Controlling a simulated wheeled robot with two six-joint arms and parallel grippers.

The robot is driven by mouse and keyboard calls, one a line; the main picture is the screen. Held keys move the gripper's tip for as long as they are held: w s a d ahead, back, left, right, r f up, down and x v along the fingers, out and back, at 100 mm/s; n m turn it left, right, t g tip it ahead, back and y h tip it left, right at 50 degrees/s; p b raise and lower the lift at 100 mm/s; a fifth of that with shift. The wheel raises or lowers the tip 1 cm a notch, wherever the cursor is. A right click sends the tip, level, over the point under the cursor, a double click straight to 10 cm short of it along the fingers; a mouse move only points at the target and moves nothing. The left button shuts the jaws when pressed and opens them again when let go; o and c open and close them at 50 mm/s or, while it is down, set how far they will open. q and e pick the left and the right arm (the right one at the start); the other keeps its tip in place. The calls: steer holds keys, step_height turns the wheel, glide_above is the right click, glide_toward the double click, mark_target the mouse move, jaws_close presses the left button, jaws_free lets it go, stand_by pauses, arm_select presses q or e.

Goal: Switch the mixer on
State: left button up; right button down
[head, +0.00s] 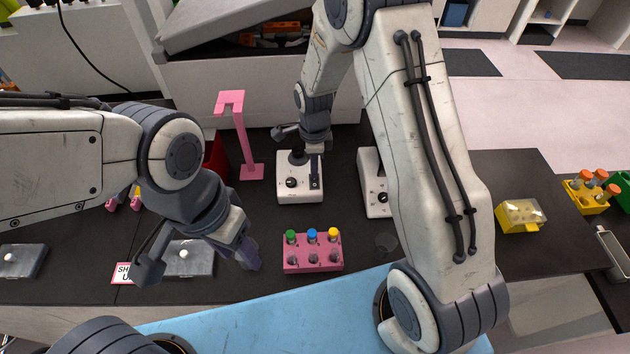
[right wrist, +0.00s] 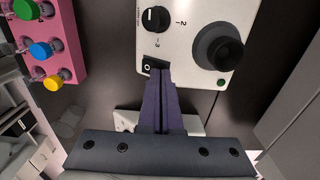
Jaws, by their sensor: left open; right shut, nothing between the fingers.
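The mixer (head: 299,194) is a white box on the dark bench with a black cup on top, a black dial and a small black rocker switch. The right wrist view shows its white top (right wrist: 186,50), the dial (right wrist: 155,19), the black cup (right wrist: 218,46), the switch (right wrist: 154,63) and a small green spot (right wrist: 221,83). My right gripper (head: 316,182) is shut and empty, pointing down with its tips at the switch; whether they touch it I cannot tell. My left gripper (head: 246,256) is open and empty, low over the bench, left of the pink rack.
A pink rack (head: 312,261) with green, blue and yellow capped tubes stands in front of the mixer. A second white device (head: 371,183) stands right of it, partly behind my right arm. A pink stand (head: 241,140) is at its left. A yellow box (head: 521,215) lies far right.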

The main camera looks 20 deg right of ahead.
step_height(320, 180, up, 7)
steer(key=p, duration=0.5)
stand_by(0.5)
steer(key=shift+f, duration=0.1)
